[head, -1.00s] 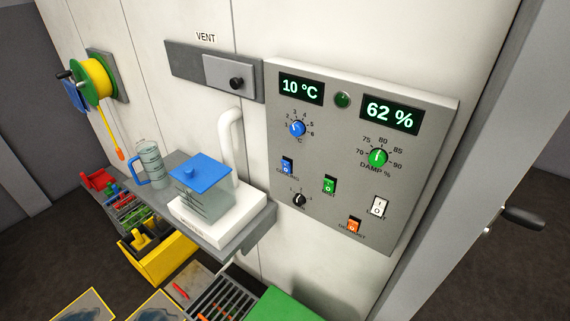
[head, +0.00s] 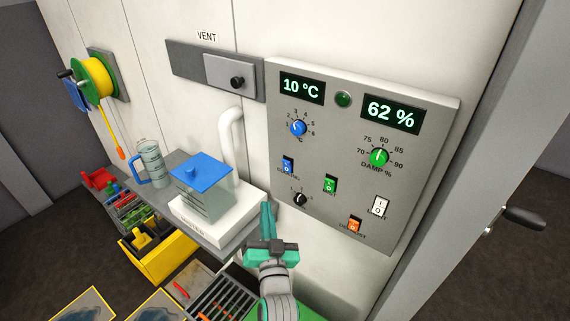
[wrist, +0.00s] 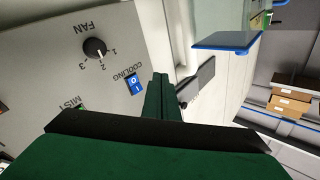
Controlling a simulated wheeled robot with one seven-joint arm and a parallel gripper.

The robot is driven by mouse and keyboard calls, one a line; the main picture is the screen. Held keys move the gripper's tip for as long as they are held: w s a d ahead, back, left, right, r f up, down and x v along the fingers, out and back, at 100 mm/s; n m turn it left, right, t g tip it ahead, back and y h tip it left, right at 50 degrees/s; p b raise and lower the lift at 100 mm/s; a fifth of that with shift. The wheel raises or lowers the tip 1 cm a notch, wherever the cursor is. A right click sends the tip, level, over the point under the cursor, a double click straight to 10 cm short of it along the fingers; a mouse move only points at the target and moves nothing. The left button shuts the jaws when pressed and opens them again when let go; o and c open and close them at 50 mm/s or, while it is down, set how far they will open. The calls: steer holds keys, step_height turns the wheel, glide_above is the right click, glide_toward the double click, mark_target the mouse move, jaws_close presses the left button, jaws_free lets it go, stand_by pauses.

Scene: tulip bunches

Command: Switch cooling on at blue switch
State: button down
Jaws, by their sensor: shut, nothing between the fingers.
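The blue cooling switch (head: 288,166) is a small rocker at the left of the grey control panel (head: 335,215), under the blue dial. In the wrist view the blue switch (wrist: 134,86) shows its 0 and I marks beside the word COOLING. My gripper (head: 267,207) is green, shut and empty, with its fingers pointing up, below and left of the switch in the head view. In the wrist view its fingertips (wrist: 161,78) are just right of the switch. I cannot tell whether they touch the panel.
The panel also has a blue dial (head: 298,128), a green dial (head: 379,157), a black fan knob (head: 299,199), a green switch (head: 330,184), an orange switch (head: 354,224) and a white switch (head: 379,207). A blue-lidded container (head: 203,172) stands left of my gripper.

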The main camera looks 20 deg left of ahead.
mark_target(287, 165)
steer(key=shift+w+a+r+y, duration=0.15)
steer(key=shift+w+a+r, duration=0.2)
steer(key=shift+r, duration=0.2)
steer(key=shift+w+a+r+y, duration=0.15)
steer(key=shift+w+a+r, duration=0.2)
steer(key=shift+r, duration=0.15)
steer(key=w+d+r, duration=0.2)
steer(key=w+r, duration=0.1)
steer(key=w, duration=0.4)
steer(key=shift+w+d, duration=0.25)
steer(key=shift+d, duration=0.15)
steer(key=shift+r, duration=0.1)
steer(key=shift+w+r, duration=0.1)
stand_by(1.3)
steer(key=shift+w+d+r, duration=0.1)
steer(key=shift+w+d, duration=0.05)
steer(key=shift+w, duration=0.1)
